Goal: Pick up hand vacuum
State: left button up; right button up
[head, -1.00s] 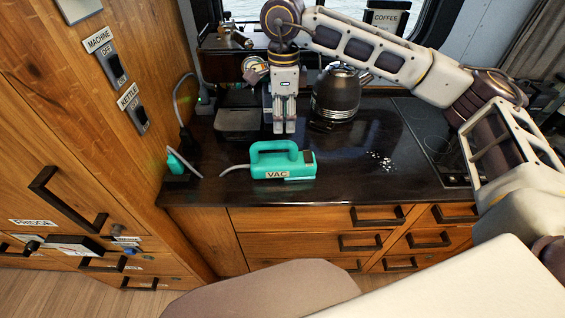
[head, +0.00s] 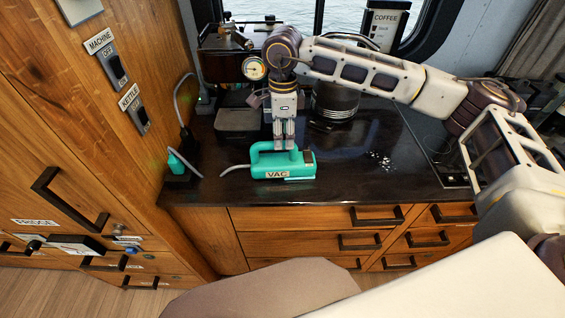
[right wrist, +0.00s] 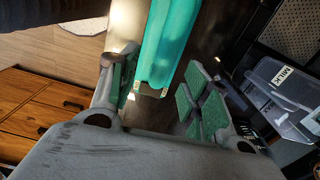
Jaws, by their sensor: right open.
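The hand vacuum (head: 272,175) is teal with a "VAC" label and a looped handle. It lies on the dark counter near its front edge, its grey cord running left. My right gripper (head: 284,147) points down at the top of the handle and overlaps it in the head view. In the right wrist view, the right gripper (right wrist: 160,92) is open, with green pads on both sides. The teal vacuum (right wrist: 168,40) shows in the gap between the fingers, with no clear contact. The left gripper is not in view.
A teal plug (head: 175,163) sits at the left wall. A coffee machine (head: 228,62) and a dark kettle (head: 336,98), partly hidden by my right arm, stand behind. White bits (head: 381,160) lie to the right. A clear "MILK" container (right wrist: 285,90) shows in the wrist view.

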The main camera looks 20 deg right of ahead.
aim_at(283, 157)
jog(key=f, duration=0.2)
jog(key=shift+w+f+p, duration=0.2)
jog(key=shift+f+p, duration=0.15)
jog(key=shift+f, duration=0.8)
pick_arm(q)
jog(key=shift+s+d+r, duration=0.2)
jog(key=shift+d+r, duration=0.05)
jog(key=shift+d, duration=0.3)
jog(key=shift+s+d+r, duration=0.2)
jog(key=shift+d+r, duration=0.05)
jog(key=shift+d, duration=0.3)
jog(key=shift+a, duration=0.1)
